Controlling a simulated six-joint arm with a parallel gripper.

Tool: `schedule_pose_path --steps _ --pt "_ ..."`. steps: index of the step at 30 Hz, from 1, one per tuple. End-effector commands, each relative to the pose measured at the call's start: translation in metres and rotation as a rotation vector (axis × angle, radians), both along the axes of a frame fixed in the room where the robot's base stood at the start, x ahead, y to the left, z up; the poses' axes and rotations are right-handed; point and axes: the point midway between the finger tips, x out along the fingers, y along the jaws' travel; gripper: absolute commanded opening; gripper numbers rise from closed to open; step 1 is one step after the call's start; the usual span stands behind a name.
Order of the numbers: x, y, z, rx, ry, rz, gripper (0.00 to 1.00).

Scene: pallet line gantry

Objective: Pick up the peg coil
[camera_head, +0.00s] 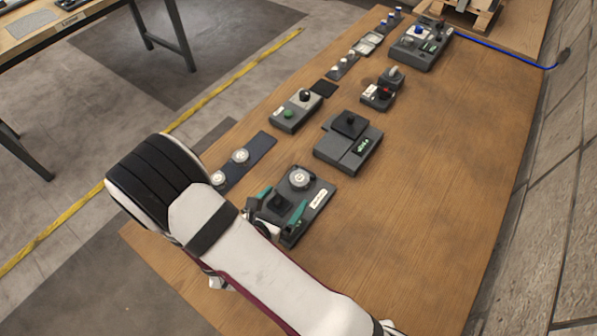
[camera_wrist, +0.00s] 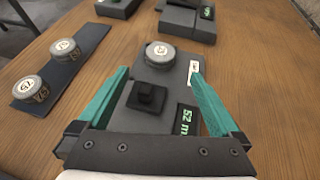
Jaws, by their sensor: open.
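No label marks the peg coil. The likeliest candidates are round grey discs with pale printed tops. One disc (camera_wrist: 160,54) rests at the far end of a grey device (camera_wrist: 128,118), which has a black square knob (camera_wrist: 148,96) and a green-digit display (camera_wrist: 186,119). It also shows in the head view (camera_head: 299,177). Two similar discs, a nearer one (camera_wrist: 30,92) and a farther one (camera_wrist: 65,50), sit on a dark strip (camera_wrist: 94,36) to the left. My gripper (camera_wrist: 160,73) has its teal fingers spread above the device, with nothing between them held. The head view shows it over the device too (camera_head: 281,203).
A black-topped device (camera_head: 347,145) and a box with green and black knobs (camera_head: 297,110) stand beyond. More devices (camera_head: 420,45) stand at the far end. The right side of the wooden table (camera_head: 440,180) is clear, beside a block wall. A blue cable (camera_head: 505,55) lies far right.

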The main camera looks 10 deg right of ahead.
Motion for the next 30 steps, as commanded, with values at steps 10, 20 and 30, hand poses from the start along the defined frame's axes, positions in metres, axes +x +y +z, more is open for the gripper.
schedule_pose_path --steps 10,20,30 --pt "0.043 -0.030 -0.022 0.001 -0.002 -0.008 1.00" --pt "0.058 -0.039 -0.031 0.001 -0.001 -0.002 1.00" --pt "0.058 -0.039 -0.031 0.001 -0.002 -0.002 0.42"
